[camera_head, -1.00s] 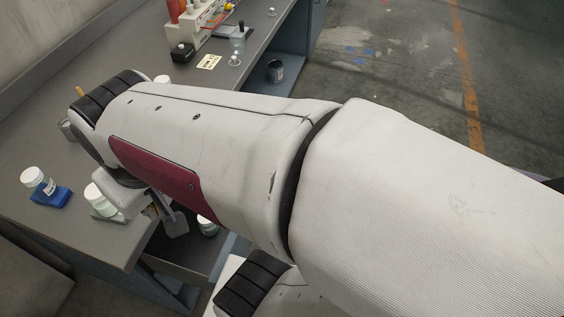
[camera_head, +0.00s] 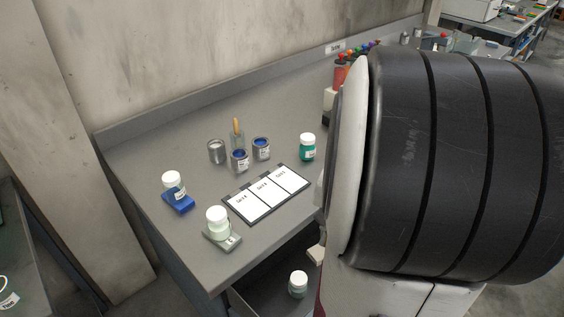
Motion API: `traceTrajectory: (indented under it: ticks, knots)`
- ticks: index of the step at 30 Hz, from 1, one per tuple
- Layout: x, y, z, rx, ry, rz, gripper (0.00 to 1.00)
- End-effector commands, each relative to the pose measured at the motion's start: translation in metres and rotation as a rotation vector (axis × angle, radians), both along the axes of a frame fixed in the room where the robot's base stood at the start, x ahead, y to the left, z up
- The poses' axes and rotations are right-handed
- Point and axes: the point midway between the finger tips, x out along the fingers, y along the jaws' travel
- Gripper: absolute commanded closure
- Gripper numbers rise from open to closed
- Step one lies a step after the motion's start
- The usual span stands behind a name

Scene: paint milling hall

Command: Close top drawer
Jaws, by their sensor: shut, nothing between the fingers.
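The drawer (camera_head: 266,284) stands open below the right edge of the grey bench top (camera_head: 190,237). I see part of its dark inside. Its front and far end are cut off by the picture edge or covered by my arm. A small white-capped jar (camera_head: 298,285) stands in the drawer. My arm, with a large black ribbed joint, fills the right side of the view. My gripper's fingers cannot be made out; the arm hides them.
On the bench are a jar on a blue stand (camera_head: 177,192), a jar on a grey-green stand (camera_head: 219,228), a labelled card board (camera_head: 266,193), open paint cans (camera_head: 239,161) and a green jar (camera_head: 307,147). A wall (camera_head: 220,60) runs behind.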

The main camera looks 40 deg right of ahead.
Motion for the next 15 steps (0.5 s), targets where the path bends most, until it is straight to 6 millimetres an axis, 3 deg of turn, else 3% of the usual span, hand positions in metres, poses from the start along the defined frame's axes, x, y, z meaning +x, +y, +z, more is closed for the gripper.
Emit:
traceTrajectory:
  ticks: [15]
  knots:
    - [-0.05, -0.09, -0.062, 0.172, 0.005, -0.548, 1.0]
